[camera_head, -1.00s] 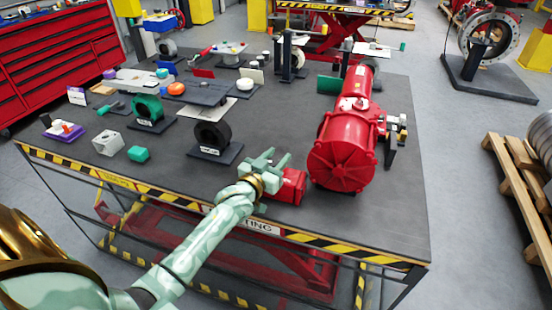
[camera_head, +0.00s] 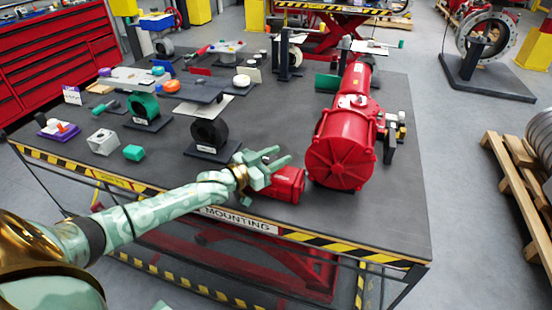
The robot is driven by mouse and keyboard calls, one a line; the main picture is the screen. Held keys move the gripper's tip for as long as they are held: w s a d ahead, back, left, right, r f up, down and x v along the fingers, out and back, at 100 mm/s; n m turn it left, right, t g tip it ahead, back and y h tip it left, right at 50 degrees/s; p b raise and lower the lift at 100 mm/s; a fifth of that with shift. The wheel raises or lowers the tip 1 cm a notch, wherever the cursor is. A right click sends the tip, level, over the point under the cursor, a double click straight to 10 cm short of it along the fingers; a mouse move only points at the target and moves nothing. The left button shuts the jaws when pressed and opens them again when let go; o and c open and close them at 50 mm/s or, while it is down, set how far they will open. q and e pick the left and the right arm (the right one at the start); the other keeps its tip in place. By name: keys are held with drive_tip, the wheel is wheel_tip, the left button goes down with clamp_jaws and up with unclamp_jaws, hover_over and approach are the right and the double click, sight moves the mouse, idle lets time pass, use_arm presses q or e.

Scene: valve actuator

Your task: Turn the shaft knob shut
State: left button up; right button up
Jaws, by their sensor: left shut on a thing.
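The large red valve actuator (camera_head: 341,150) lies on the right half of the dark workbench, its round ribbed end facing me. A small red box-shaped part (camera_head: 288,184) sits beside its lower left. My left gripper (camera_head: 272,164) is just above and left of this box, its fingers pointing right toward the actuator. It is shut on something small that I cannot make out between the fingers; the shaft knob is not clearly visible. My right gripper is not in view.
Metal fittings (camera_head: 397,130) stick out right of the actuator. The bench's front right is clear.

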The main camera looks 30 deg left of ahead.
use_arm(q)
drive_tip(key=o, duration=1)
drive_tip(key=shift+s+a, duration=0.1)
drive_tip(key=p+v, duration=0.3)
drive_tip(key=v, duration=1.3)
